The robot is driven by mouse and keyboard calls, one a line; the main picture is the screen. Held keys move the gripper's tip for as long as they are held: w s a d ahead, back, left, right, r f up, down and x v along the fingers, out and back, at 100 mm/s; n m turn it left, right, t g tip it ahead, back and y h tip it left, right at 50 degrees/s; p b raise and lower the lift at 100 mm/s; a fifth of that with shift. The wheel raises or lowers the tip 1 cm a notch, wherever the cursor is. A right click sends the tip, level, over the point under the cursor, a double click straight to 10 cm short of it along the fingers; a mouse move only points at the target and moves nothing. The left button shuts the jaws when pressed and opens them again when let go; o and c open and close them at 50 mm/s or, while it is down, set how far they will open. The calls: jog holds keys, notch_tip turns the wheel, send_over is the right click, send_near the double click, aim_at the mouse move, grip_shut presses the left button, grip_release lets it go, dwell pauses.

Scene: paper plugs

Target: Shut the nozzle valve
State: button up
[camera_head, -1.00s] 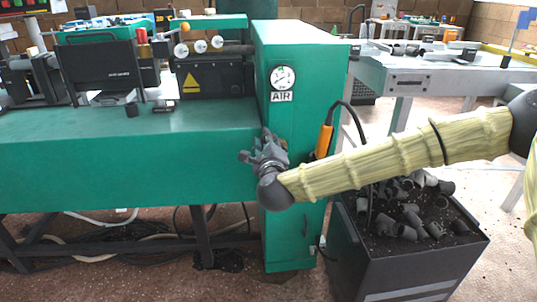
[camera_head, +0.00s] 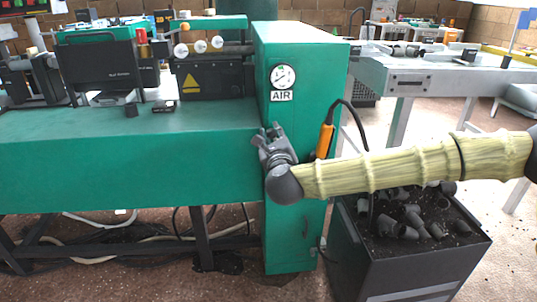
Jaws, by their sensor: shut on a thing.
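My gripper (camera_head: 268,134) is at the front of the green cabinet, just below the AIR label (camera_head: 281,96). It is shut at the spot where the nozzle valve sits, and its fingers and wrist hide the valve, so the handle's angle cannot be made out. The round air gauge (camera_head: 283,77) is above the label; its needle is too small to read surely. The orange-handled air nozzle (camera_head: 324,141) hangs on the cabinet's right side, with a black hose looping above it.
The green machine bed (camera_head: 130,160) extends left of the cabinet (camera_head: 294,235). A dark bin (camera_head: 400,275) of grey pipe fittings stands below my arm at right. A grey table (camera_head: 440,78) is behind it. Cables lie on the floor under the machine.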

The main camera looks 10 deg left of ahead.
jog(key=shift+w+d+m+b, duration=0.2)
jog(key=shift+d+m+b, duration=0.35)
jog(key=shift+m, duration=0.45)
jog(key=shift+d+r+m, duration=0.2)
jog(key=shift+d+m, duration=0.05)
jog(key=shift+m, duration=0.35)
jog(key=shift+w+d+m+b, duration=0.25)
jog(key=shift+d+m+b, duration=0.45)
jog(key=shift+m, duration=0.5)
jog(key=o, duration=0.8)
jog(key=shift+r, duration=0.1)
